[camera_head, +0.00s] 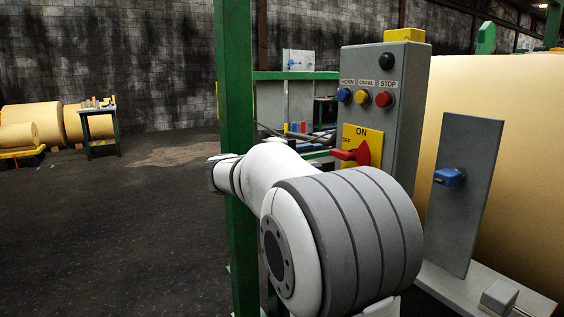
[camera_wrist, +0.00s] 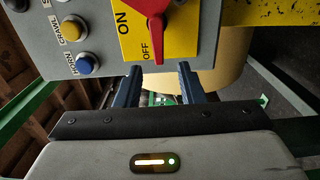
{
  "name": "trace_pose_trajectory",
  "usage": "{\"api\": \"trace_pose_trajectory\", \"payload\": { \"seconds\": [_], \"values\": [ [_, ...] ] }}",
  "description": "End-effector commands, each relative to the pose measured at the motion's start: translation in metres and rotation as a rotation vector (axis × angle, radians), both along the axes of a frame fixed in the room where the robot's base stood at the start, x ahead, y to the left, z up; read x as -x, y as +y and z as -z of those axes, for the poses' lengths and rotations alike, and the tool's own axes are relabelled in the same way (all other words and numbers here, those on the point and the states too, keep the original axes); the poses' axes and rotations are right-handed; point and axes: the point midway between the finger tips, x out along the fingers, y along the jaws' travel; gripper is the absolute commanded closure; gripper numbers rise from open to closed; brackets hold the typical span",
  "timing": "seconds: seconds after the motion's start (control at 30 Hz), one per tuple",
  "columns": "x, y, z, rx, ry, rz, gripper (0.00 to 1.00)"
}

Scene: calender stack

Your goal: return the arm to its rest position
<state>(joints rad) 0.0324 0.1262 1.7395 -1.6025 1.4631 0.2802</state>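My gripper (camera_wrist: 159,72) shows in the wrist view with its two dark fingers apart and nothing held between them. The red rotary switch (camera_wrist: 153,18) is just beyond the fingertips, its handle end lined up with the gap between them. I cannot tell how far it is from the fingers. In the head view the red switch (camera_head: 362,153) sits on a yellow ON/OFF plate (camera_head: 374,136), its handle pointing left toward OFF. My white and grey arm fills the lower middle of the head view; my gripper is hidden there.
The grey control box (camera_head: 360,68) carries blue, yellow, red and black buttons. A green post (camera_head: 234,90) stands close behind my arm. A large tan roll (camera_head: 520,160) and a grey plate with a blue knob (camera_head: 466,190) are at the right. Open floor (camera_head: 110,230) lies left.

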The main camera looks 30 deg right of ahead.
Motion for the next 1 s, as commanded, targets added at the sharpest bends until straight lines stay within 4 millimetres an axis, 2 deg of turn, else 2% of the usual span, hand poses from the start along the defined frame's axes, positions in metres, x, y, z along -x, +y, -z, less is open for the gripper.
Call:
{"api": "trace_pose_trajectory", "payload": {
  "seconds": [0.17, 0.27, 0.37, 0.47, 0.57, 0.7, 0.9, 1.0],
  "values": [
    [0.001, 0.000, 0.000, -0.005, 0.000, 0.000, 0.65],
    [0.009, 0.001, 0.000, -0.056, 0.012, -0.004, 0.65],
    [0.029, 0.006, 0.009, -0.188, 0.036, -0.014, 0.65],
    [0.059, 0.021, 0.027, -0.388, 0.066, -0.032, 0.65],
    [0.092, 0.046, 0.048, -0.607, 0.083, -0.052, 0.65],
    [0.138, 0.091, 0.072, -0.907, 0.071, -0.079, 0.65],
    [0.193, 0.163, 0.090, -1.289, -0.005, -0.103, 0.65],
    [0.210, 0.190, 0.093, -1.425, -0.055, -0.106, 0.65]
  ]
}}
